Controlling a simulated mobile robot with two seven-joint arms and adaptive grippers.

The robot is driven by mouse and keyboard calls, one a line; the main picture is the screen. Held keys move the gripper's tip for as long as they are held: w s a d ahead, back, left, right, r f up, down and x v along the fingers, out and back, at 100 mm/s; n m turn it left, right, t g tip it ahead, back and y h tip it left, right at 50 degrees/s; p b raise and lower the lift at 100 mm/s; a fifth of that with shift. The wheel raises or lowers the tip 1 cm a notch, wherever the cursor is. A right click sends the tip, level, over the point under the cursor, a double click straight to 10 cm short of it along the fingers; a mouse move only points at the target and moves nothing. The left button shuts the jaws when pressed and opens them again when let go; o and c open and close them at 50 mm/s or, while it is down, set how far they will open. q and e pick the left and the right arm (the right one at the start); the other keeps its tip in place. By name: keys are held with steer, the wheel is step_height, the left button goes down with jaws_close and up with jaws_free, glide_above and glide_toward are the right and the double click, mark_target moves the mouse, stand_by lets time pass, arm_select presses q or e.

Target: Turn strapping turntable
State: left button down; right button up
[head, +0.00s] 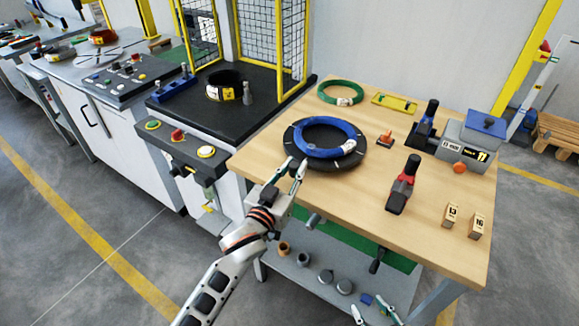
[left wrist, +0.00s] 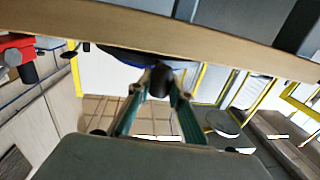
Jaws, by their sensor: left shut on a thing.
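The turntable (head: 346,162) is a black disc on the wooden workbench. A blue coil (head: 323,150) lies on it, with a white label at its right side. My left gripper (head: 295,170) is at the disc's near left edge, by the bench's front edge. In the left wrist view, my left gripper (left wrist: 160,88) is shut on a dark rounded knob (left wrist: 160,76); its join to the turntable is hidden. My right gripper (head: 372,310) shows at the bottom of the head view, fingers apart and empty, low in front of the bench.
On the bench (head: 350,205) are a green coil (head: 340,93), a yellow plate (head: 394,103), a black-and-red hand tool (head: 403,185), a grey device (head: 469,140) and two small wooden blocks (head: 476,226). A lower shelf (head: 310,278) holds several small parts. A control panel (head: 178,138) stands left.

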arm_select(q)
steer(key=shift+s+d+r+y, duration=0.1)
steer(key=shift+d+r+y, duration=0.1)
steer(key=shift+y, duration=0.1)
steer(key=c, duration=1.8)
jaws_free()
steer(key=shift+f, duration=0.1)
steer(key=shift+s, duration=0.1)
steer(key=shift+s+a+f, duration=0.1)
steer(key=shift+s, duration=0.15)
steer(key=v, duration=1.1)
steer(key=shift+s, duration=0.15)
